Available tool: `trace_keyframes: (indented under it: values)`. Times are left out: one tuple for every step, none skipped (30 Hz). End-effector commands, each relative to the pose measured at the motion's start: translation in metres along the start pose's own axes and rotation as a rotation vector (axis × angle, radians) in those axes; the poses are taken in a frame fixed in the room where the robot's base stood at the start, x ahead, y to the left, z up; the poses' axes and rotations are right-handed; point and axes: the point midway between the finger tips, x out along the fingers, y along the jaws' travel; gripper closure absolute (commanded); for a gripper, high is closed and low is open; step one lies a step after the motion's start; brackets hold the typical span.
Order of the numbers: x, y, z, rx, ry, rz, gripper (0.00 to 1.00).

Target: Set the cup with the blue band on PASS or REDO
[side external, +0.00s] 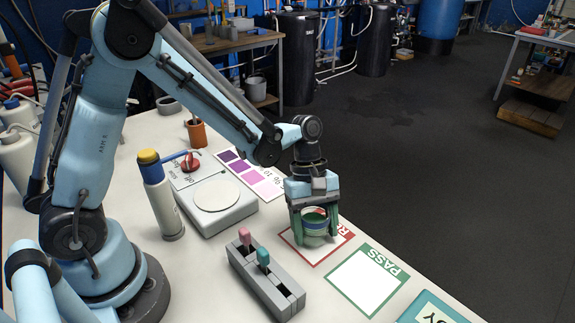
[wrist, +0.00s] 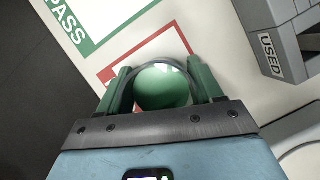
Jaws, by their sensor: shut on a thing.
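My gripper (side external: 315,232) is shut on the cup with the blue band (side external: 315,226), its green fingers on either side of it. The cup is upright over the red-framed REDO square (side external: 299,257). I cannot tell whether its base touches the square. In the wrist view the cup (wrist: 162,88) shows a pale rim and a green inside between the fingers (wrist: 163,75). The green-framed PASS square (side external: 367,281) lies bare beside REDO, towards the front right. In the wrist view PASS (wrist: 106,15) is at the upper left.
A grey block (side external: 264,283) with a pink and a teal lever stands left of PASS. Behind it are a scale (side external: 216,204), a purple colour card (side external: 252,178) and a bottle with a blue neck (side external: 160,200). A teal box (side external: 437,310) sits at the front right, near the table edge.

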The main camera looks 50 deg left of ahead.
Motion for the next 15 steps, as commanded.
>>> trace_keyframes:
  values:
    - [0.0003,0.0000,0.0000,0.000,0.000,0.000,0.72]
    - [0.0002,0.0000,0.0001,0.000,0.000,0.000,0.72]
    - [0.0001,0.0000,0.0001,0.000,0.000,0.000,0.72]
    - [0.0001,0.0000,0.0002,0.000,0.000,0.000,0.72]
    - [0.0000,0.0000,0.0002,0.000,0.000,0.000,0.72]
    - [0.0001,0.0000,0.0002,0.000,0.000,0.000,0.72]
    - [0.0004,0.0000,0.0000,0.000,0.000,0.000,0.72]
    - [0.0010,0.0000,-0.0002,0.000,0.000,0.000,0.72]
    - [0.0021,0.0001,-0.0007,0.000,0.000,0.000,0.72]
    - [0.0029,0.0001,-0.0010,0.000,0.000,0.000,0.72]
    - [0.0029,0.0001,-0.0011,0.000,0.000,0.000,0.31]
    - [0.0027,0.0001,-0.0010,0.000,0.000,0.000,0.25]
    - [0.0027,0.0001,-0.0010,0.000,0.000,0.000,0.21]
    - [0.0026,0.0001,-0.0010,0.000,0.000,0.000,0.16]
    - [0.0026,0.0001,-0.0010,0.000,0.000,0.000,0.10]
